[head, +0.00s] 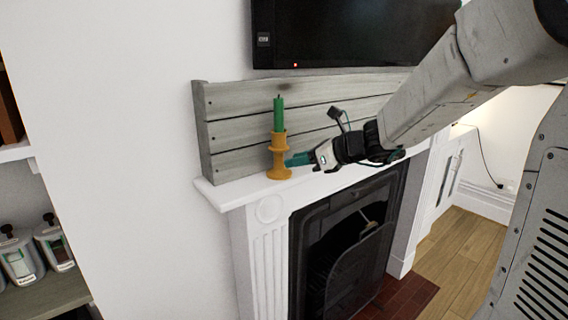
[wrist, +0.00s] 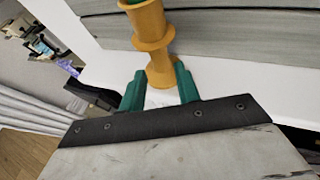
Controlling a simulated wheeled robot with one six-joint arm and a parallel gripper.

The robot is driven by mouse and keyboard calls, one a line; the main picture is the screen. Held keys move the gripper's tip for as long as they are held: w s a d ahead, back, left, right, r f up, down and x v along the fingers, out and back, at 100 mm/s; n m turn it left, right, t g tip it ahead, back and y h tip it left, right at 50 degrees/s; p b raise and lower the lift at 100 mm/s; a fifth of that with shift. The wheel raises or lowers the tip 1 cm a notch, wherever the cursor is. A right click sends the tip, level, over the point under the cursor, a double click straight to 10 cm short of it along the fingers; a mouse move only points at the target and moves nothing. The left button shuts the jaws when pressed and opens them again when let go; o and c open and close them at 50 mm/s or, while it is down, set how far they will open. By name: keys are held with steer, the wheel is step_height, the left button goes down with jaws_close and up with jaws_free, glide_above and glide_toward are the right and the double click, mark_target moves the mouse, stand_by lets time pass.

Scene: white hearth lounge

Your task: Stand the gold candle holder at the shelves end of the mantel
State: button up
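The gold candle holder (head: 279,158) stands upright on the white mantel (head: 232,195), near its left end on the side of the shelves. A green candle (head: 279,114) stands in it. My gripper (head: 291,160) reaches in from the right, low over the mantel, with its green fingertips right beside the holder. In the wrist view the holder (wrist: 155,45) is upright just at the tips of my fingers (wrist: 160,78), and bare mantel shows between them. The fingers are apart; I cannot tell whether either touches the holder. The candle is mostly cut off there.
A grey plank board (head: 240,105) rises behind the holder, with a dark television (head: 345,35) above. The black fireplace (head: 345,255) is below the mantel. Shelves with several jars (head: 20,260) stand at the far left. A narrow strip of mantel is free left of the holder.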

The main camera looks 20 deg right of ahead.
steer(key=v, duration=0.6)
steer(key=s+a+f+n+g+h, duration=0.1)
steer(key=s+a+n+g, duration=0.2)
steer(key=s+a+n, duration=0.3)
steer(key=s+a+f+n+g, duration=0.2)
steer(key=s+a+n+g, duration=0.15)
steer(key=s+n, duration=0.5)
steer(key=s+d+f+n+g+h, duration=0.1)
steer(key=s+d+f+n+h, duration=0.1)
steer(key=s+n+h, duration=0.2)
steer(key=s+d+f+n+g+h, duration=0.1)
steer(key=s+d+f+n+h, duration=0.1)
steer(key=s+n, duration=0.7)
steer(key=shift+s+d+h, duration=0.6)
steer(key=shift+s+h, duration=0.4)
steer(key=shift+s, duration=0.1)
